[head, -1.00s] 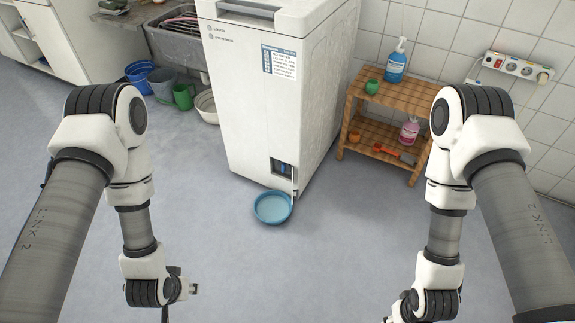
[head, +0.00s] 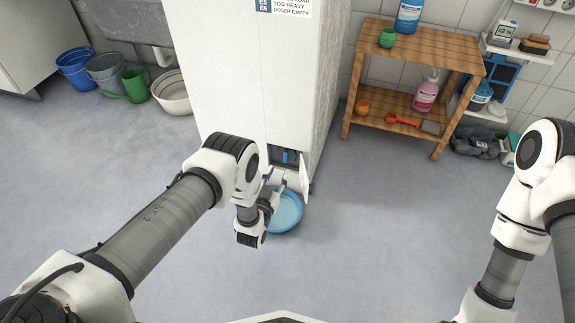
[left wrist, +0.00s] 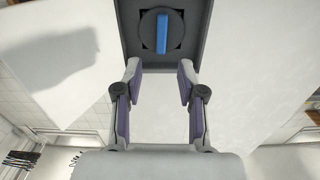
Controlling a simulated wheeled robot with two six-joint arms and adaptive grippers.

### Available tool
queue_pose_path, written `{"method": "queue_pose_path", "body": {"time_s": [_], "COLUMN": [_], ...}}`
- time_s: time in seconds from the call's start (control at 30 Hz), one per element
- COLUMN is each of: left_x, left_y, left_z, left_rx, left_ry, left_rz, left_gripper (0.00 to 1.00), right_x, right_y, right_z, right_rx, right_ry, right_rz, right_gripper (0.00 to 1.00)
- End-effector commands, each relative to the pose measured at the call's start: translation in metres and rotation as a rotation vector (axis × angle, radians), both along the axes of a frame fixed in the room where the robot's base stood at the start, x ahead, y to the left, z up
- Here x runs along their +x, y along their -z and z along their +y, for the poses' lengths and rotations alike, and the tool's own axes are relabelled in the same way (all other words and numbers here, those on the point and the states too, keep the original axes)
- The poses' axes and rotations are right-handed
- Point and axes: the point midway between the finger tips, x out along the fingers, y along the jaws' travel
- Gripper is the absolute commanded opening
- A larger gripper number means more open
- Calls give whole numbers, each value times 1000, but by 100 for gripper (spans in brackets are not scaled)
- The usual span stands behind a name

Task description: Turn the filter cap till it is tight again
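The filter cap (head: 289,156) shows as a small blue and dark patch in the recess at the foot of the white washing machine (head: 235,80). In the left wrist view the cap (left wrist: 162,32) is a dark disc with an upright blue grip bar, set in a grey recess. My left gripper (left wrist: 158,80) is open and empty, its two fingers pointing at the cap with a gap between. In the head view the left gripper (head: 273,180) is just in front of the recess, partly hidden by its own wrist. My right gripper is out of view.
The small flap (head: 305,178) beside the recess stands open. A blue basin (head: 288,214) lies on the floor below, near my left wrist. A wooden shelf (head: 400,128) stands to the right, and buckets (head: 107,71) to the left. Floor between is clear.

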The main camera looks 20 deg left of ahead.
Motion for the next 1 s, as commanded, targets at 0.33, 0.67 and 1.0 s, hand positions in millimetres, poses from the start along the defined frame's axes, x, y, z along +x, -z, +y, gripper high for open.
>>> {"method": "queue_pose_path", "body": {"time_s": [0.33,0.67,1.0], "left_x": [62,73,72], "left_y": [1,-3,-3], "left_z": [-2,-2,-2], "left_rx": [1,1,1], "left_ry": [-1,-1,-1], "left_rz": [-4,0,0], "left_gripper": [40,40,0], "right_x": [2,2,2], "right_y": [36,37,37], "right_z": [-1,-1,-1], "right_rx": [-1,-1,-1], "right_ry": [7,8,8], "right_rz": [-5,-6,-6], "right_gripper": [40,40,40]}}
